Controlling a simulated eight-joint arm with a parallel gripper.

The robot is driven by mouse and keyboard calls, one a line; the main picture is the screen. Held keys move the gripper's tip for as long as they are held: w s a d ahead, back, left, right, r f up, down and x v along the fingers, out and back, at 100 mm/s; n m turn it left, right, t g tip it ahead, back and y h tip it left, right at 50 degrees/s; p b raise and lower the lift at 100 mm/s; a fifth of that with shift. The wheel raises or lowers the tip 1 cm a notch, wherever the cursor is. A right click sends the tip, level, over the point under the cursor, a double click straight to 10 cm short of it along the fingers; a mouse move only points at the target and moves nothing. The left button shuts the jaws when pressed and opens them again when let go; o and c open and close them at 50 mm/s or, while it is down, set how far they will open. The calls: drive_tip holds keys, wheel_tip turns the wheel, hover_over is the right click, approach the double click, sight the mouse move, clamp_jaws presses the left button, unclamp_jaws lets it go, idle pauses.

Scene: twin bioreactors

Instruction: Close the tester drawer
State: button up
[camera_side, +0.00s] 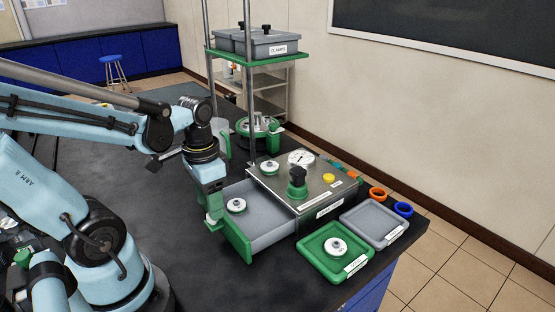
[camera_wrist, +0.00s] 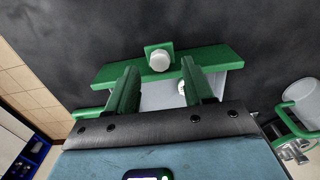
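A round white-and-green part (camera_side: 236,205) lies in the drawer. My gripper (camera_side: 213,208) is low at the drawer's front end. In the wrist view, my gripper's two green fingers (camera_wrist: 157,78) are apart, with the green drawer front (camera_wrist: 108,73) and a white knob (camera_wrist: 160,61) just beyond. No object is clearly held. Contact with the front cannot be told.
A green tray (camera_side: 312,258) holding a round part and a grey tray (camera_side: 383,220) sit right of the tester. A raised green shelf (camera_side: 232,56) on posts carries grey bins. A clear mug (camera_wrist: 302,100) stands at the right of the wrist view. Dark bench is free left of the drawer.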

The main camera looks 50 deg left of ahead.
drive_tip(key=shift+f, duration=1.2)
clamp_jaws()
